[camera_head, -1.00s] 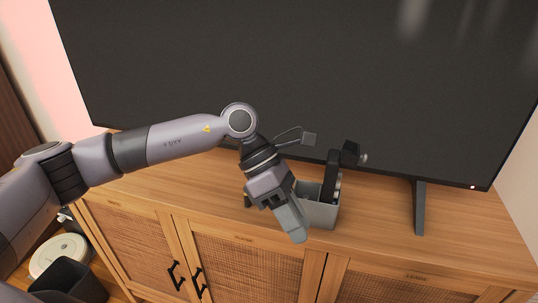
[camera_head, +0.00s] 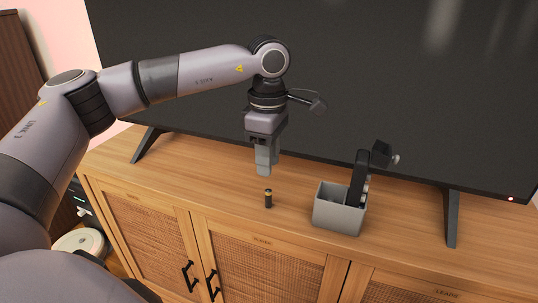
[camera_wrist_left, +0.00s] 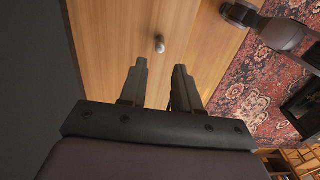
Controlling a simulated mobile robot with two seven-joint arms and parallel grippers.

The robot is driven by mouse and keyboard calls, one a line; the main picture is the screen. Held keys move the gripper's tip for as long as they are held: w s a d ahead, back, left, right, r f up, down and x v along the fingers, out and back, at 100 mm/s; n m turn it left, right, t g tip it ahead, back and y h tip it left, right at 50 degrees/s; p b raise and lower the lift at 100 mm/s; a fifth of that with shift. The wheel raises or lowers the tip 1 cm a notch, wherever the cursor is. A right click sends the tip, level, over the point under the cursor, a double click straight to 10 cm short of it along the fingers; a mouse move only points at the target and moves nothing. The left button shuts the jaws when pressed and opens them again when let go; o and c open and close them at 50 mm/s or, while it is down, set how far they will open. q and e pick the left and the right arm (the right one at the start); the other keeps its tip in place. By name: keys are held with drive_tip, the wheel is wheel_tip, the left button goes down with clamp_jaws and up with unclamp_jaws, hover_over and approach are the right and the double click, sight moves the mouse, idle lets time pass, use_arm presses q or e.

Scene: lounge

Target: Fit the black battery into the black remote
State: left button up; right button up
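The black battery (camera_head: 268,198) stands upright on the wooden cabinet top, near its front edge. In the left wrist view its end (camera_wrist_left: 160,44) shows beyond the fingertips, apart from them. My left gripper (camera_head: 266,172) points down just above and behind the battery in the head view. In the left wrist view its two fingers (camera_wrist_left: 160,68) are apart with nothing between them. A long black object (camera_head: 358,180), which looks like the black remote, stands upright in a grey box (camera_head: 338,215) right of the battery. Its lower part is hidden by the box. My right gripper is not in view.
A large black television (camera_head: 360,80) stands behind, with a foot (camera_head: 451,218) at the right. A small black object (camera_head: 381,154) shows beside the remote's top. The cabinet top (camera_head: 205,170) is clear left of the battery.

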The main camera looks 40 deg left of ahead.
sight(268, 189)
use_arm(q)
wheel_tip(268, 189, down, 3)
drive_tip(key=shift+f+b, duration=0.1)
drive_tip(key=shift+b, duration=0.95)
drive_tip(key=shift+f+b, duration=1.05)
drive_tip(key=shift+f, duration=0.8)
clamp_jaws()
drive_tip(key=shift+r, duration=0.15)
drive_tip(key=shift+r+p, duration=2)
drive_tip(key=shift+r, duration=0.35)
